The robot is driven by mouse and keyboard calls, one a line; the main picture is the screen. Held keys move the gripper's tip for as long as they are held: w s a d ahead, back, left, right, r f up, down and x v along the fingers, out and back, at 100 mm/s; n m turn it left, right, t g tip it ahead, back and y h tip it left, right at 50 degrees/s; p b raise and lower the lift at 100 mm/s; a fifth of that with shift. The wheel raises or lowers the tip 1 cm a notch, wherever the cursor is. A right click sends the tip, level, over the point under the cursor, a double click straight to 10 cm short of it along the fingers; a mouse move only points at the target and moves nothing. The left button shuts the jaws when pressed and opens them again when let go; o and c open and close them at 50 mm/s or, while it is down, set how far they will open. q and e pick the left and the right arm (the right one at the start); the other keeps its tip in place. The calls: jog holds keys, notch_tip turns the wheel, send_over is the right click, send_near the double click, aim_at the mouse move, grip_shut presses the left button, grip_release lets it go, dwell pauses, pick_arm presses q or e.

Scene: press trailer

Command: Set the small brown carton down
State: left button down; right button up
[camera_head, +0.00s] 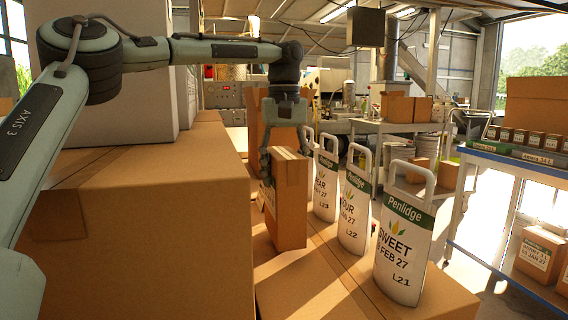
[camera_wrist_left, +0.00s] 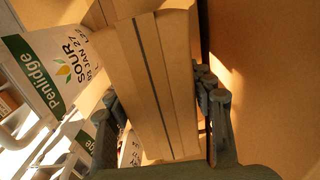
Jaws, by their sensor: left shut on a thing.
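The small brown carton (camera_head: 288,200) is tall and narrow and stands upright in my left gripper (camera_head: 285,158). The gripper comes from above and its fingers are shut on the carton's upper part. In the left wrist view the carton (camera_wrist_left: 155,75), with a dark seam line along its top, lies between the two fingers (camera_wrist_left: 160,120). The carton's lower end is over or on a brown box surface (camera_head: 320,275); I cannot tell whether it touches. My right gripper is not in view.
White handled Penlidge containers stand in a row right of the carton: SWEET (camera_head: 403,240), SOUR (camera_head: 355,205) and one more (camera_head: 326,180) behind. A larger brown box (camera_head: 140,220) rises close on the left. A blue-framed shelf (camera_head: 520,165) with boxes is at far right.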

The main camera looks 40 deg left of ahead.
pick_arm(q)
notch_tip(320, 180, down, 3)
jog(key=shift+r, duration=0.15)
jog(key=c, duration=0.6)
grip_release()
notch_tip(320, 180, up, 12)
jog(key=shift+f, duration=0.1)
